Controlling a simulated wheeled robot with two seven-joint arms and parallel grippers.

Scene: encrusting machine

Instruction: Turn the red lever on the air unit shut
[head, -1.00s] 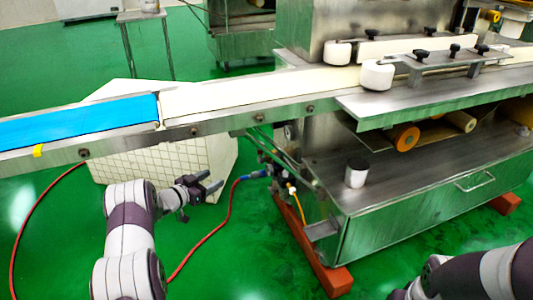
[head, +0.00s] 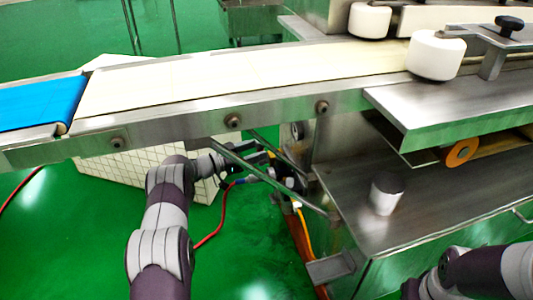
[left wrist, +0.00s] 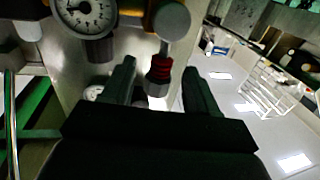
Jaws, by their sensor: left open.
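The air unit (head: 290,182) hangs under the conveyor, beside the machine cabinet, and is small and partly hidden in the head view. My left gripper (head: 252,160) is at it, partly behind a diagonal frame bar. In the left wrist view, the open left gripper (left wrist: 158,88) has a red ribbed piece (left wrist: 160,68) between its two fingers, with a visible gap on each side. This piece sits below a round grey knob (left wrist: 171,19). I cannot tell for certain whether it is the red lever. My right gripper is not visible; only part of its arm shows.
A pressure gauge (left wrist: 85,12) sits left of the knob. The conveyor (head: 240,75) passes above my left arm, and diagonal bars (head: 270,178) run close to the gripper. The steel cabinet (head: 350,195) stands to the right. A red hose (head: 222,215) hangs below.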

